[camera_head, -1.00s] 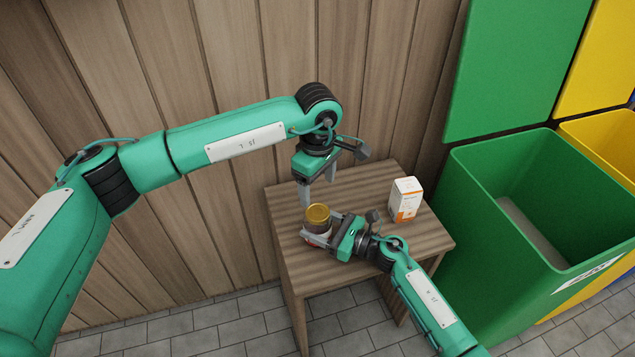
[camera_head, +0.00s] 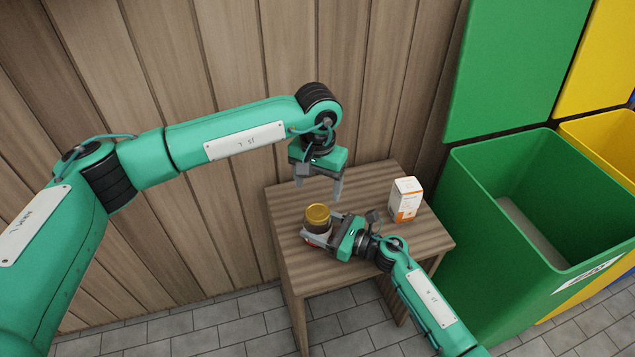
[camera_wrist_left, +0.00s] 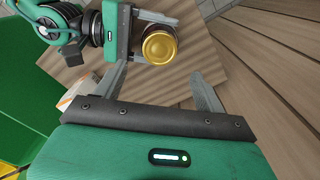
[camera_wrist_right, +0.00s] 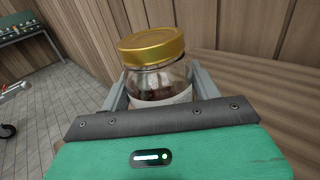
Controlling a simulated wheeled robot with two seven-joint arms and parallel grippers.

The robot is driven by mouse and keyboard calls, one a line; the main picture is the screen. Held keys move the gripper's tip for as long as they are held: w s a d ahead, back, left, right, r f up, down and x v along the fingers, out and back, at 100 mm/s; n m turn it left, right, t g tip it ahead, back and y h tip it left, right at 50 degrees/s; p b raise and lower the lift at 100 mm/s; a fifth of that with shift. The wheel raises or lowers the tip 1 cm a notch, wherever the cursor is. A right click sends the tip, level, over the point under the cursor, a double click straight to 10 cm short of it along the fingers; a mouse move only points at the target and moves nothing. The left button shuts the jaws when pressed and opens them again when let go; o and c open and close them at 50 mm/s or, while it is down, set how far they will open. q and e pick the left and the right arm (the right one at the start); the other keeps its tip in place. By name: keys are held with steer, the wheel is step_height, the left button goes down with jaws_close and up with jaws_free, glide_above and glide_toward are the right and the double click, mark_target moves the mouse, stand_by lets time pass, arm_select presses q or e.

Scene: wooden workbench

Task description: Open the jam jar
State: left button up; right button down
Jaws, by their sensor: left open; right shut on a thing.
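The jam jar (camera_head: 317,226) stands upright on the small wooden table, with its gold lid (camera_head: 318,212) on top. It has clear glass, dark contents and a pale label in the right wrist view (camera_wrist_right: 160,82). My right gripper (camera_head: 320,236) is shut on the jar's body from the side, below the lid. My left gripper (camera_head: 319,193) is open and empty, pointing down above and slightly behind the jar. In the left wrist view the gold lid (camera_wrist_left: 160,47) lies beyond the open fingers (camera_wrist_left: 160,85), apart from them.
A white and orange box (camera_head: 405,200) stands on the table (camera_head: 365,185) to the right of the jar. Green (camera_head: 545,200) and yellow bins stand right of the table. A wooden plank wall (camera_head: 230,70) rises behind. The table's back part is clear.

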mark_target(317, 212)
arm_select(q)
steer(key=shift+f, duration=4)
steer(key=c, duration=1)
